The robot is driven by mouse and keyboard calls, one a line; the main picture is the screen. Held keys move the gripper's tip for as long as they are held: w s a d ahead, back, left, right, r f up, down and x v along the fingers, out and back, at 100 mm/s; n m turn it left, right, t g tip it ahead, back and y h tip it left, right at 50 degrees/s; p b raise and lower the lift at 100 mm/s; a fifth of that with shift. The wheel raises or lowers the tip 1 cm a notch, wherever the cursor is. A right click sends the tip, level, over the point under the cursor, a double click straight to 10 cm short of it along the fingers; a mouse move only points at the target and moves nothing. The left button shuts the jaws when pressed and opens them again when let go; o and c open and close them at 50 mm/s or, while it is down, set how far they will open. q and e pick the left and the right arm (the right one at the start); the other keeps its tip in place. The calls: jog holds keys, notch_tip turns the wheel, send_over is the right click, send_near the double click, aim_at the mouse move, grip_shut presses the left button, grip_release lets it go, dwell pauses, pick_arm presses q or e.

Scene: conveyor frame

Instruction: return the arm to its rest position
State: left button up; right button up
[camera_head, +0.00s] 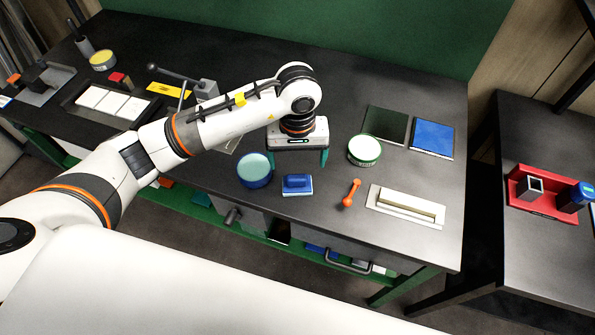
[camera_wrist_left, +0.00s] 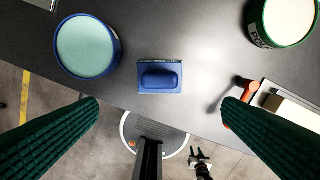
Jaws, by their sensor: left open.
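My left arm reaches in from the left over the black workbench (camera_head: 405,235). Its gripper (camera_head: 297,160) points down above the bench, its green fingers wide apart with nothing between them. In the left wrist view the two fingers (camera_wrist_left: 160,118) stand at the left and right edges. A blue block with a raised handle (camera_wrist_left: 160,77) lies on the bench near the front edge; it also shows in the head view (camera_head: 297,185), just below the gripper.
A blue tub (camera_head: 254,170), a green-and-white tin (camera_head: 364,150) and an orange tool (camera_head: 351,193) are close to the gripper. A white-and-cream piece (camera_head: 407,206) lies further right. A lever device (camera_head: 204,91) stands behind the arm. A second table (camera_head: 540,245) holds a red holder.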

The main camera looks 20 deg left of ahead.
pick_arm(q)
jog(key=shift+r, duration=0.75)
